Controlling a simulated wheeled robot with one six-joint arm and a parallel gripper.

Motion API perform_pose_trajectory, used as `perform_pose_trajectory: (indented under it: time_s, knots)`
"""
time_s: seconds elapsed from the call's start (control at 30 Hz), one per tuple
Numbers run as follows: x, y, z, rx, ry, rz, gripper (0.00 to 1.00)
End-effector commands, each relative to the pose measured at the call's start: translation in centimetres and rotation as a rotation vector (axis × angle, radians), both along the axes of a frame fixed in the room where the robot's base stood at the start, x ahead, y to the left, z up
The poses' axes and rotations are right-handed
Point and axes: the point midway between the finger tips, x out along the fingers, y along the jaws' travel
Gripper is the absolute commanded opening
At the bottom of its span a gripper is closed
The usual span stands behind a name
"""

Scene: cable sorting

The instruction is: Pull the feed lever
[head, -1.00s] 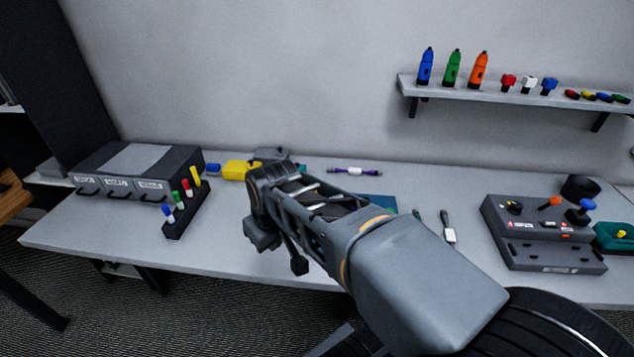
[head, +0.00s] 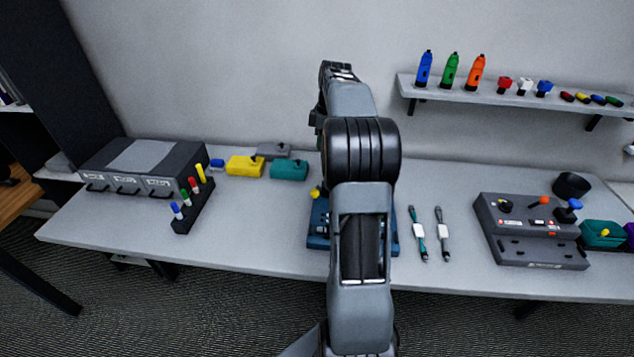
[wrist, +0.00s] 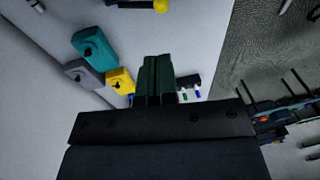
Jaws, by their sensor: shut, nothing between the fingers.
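My gripper (wrist: 158,75) shows in the wrist view with its two dark green fingers together and nothing between them. In the head view my arm rises through the middle, and the fingers cannot be made out. A blue device (head: 319,235) sits on the bench, mostly hidden behind my arm. A yellow knob (head: 315,192) shows at its left side. A yellow ball knob (wrist: 160,6) is at the top edge of the wrist view, apart from the fingers. A grey control panel (head: 530,248) at the right has an orange-tipped lever (head: 543,200) and a blue knob (head: 574,204). No label names the feed lever.
A yellow box (head: 245,166) and a teal box (head: 289,170) stand at the back. A drawer unit (head: 143,160) and marker rack (head: 190,215) are at the left. Two cables (head: 417,235) lie right of the blue device. A wall shelf (head: 510,95) is above.

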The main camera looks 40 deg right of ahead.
Motion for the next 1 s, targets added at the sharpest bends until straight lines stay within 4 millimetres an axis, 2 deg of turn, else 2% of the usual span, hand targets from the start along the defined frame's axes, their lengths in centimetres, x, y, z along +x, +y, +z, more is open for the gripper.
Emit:
perform_pose_trajectory:
  time_s: [0.23,0.37,0.8,1.0]
  knots:
    - [0.0,0.1,-0.2,-0.001,0.000,-0.001,0.00]
    - [0.0,0.3,-1.4,0.000,0.002,-0.001,0.00]
    - [0.0,1.7,-9.1,0.001,0.003,-0.002,0.00]
    - [-0.1,2.1,-11.8,-0.001,0.002,-0.002,0.00]
